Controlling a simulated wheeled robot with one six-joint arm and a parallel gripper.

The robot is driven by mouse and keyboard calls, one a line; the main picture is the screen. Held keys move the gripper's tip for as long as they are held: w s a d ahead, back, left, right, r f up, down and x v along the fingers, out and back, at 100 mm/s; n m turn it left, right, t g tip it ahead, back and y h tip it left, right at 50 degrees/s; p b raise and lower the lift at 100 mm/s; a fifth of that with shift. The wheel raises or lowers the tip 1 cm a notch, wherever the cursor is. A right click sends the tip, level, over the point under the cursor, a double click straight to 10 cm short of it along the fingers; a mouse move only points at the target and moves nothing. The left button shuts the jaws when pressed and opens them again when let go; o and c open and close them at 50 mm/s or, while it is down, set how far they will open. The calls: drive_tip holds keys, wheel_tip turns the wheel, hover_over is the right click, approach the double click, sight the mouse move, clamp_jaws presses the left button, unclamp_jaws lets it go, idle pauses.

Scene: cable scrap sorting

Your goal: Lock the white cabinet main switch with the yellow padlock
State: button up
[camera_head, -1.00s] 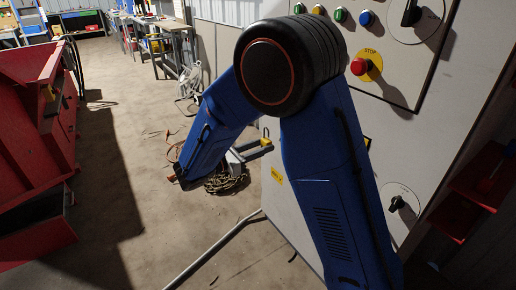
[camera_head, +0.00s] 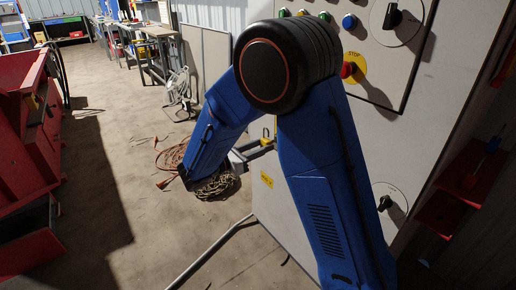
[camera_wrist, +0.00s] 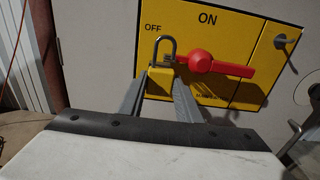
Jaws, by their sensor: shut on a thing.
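In the wrist view, the yellow padlock (camera_wrist: 159,86) is upright between the fingers of my gripper (camera_wrist: 160,82), which is shut on its body. Its grey shackle (camera_wrist: 164,40) points up in front of the yellow switch plate (camera_wrist: 225,35), beside the OFF mark. The red switch handle (camera_wrist: 215,64) lies almost level, its long end to the right and its left end at the shackle. I cannot tell whether the shackle passes through the handle.
The cabinet front carries a red stop button (camera_head: 348,70) and black rotary knobs (camera_head: 385,202). In the wrist view, a grey metal peg (camera_wrist: 286,41) sticks out at the plate's right. Red containers (camera_head: 25,130) stand at left, with open floor (camera_head: 110,190) between.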

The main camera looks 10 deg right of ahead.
drive_tip(key=shift+x, duration=2.35)
drive_tip(key=shift+d+r, duration=0.1)
drive_tip(key=o, duration=1)
drive_tip(key=shift+c, duration=0.2)
drive_tip(key=shift+d, duration=0.15)
